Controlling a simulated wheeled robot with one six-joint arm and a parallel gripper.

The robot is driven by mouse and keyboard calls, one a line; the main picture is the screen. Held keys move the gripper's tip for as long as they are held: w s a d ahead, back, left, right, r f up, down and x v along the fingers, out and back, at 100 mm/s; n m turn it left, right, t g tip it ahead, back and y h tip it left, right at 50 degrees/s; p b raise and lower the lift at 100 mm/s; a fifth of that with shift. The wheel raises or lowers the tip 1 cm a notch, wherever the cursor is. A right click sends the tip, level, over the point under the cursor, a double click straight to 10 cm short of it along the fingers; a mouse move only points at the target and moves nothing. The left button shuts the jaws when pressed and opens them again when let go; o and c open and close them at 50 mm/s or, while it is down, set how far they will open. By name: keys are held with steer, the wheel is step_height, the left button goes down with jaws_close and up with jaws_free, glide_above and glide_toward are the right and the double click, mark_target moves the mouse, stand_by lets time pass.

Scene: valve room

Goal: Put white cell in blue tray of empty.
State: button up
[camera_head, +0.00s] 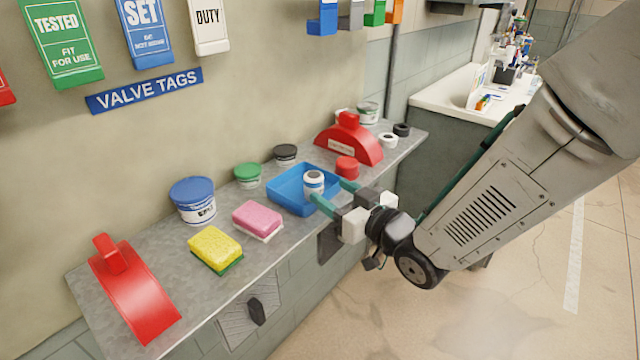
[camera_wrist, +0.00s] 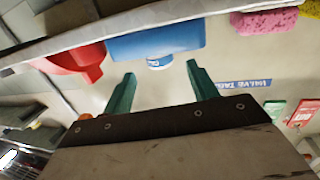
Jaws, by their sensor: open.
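The white cell (camera_head: 314,180), a small white cylinder with a blue band and a dark top, stands upright in the blue tray (camera_head: 284,193), near its front right. In the wrist view, which is upside down, the cell (camera_wrist: 159,63) shows past the rim of the tray (camera_wrist: 150,43). My gripper (camera_head: 328,191) is open and empty at the tray's front right side. In the wrist view my fingertips (camera_wrist: 161,72) are spread to either side of the cell, which lies beyond them. One finger covers the cell's lower part in the head view.
A red jar (camera_head: 347,167) stands just right of the tray, with a red cover (camera_head: 349,144) behind. A pink sponge (camera_head: 258,219), yellow sponge (camera_head: 215,248), blue-lidded tub (camera_head: 194,204) and green-lidded jar (camera_head: 248,177) stand left. A red cover (camera_head: 135,292) lies at the shelf's left end.

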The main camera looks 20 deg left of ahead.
steer(key=d+r+m+h, duration=0.3)
steer(key=d+m+h, duration=0.55)
steer(key=d, duration=1.65)
steer(key=s+d+r+g+h, duration=0.2)
steer(key=s+d+g+h, duration=0.3)
steer(key=s+d, duration=0.5)
steer(key=s+d+r+m+g, duration=0.1)
steer(key=s+d, duration=0.1)
steer(key=s, duration=0.4)
steer(key=s+d+r+m+g, duration=0.1)
steer(key=s+d+g, duration=0.1)
steer(key=s, duration=0.5)
steer(key=shift+r+m+g+h, duration=0.25)
steer(key=shift+m+g+h, duration=0.1)
steer(key=shift+h, duration=0.1)
steer(key=shift+d, duration=0.1)
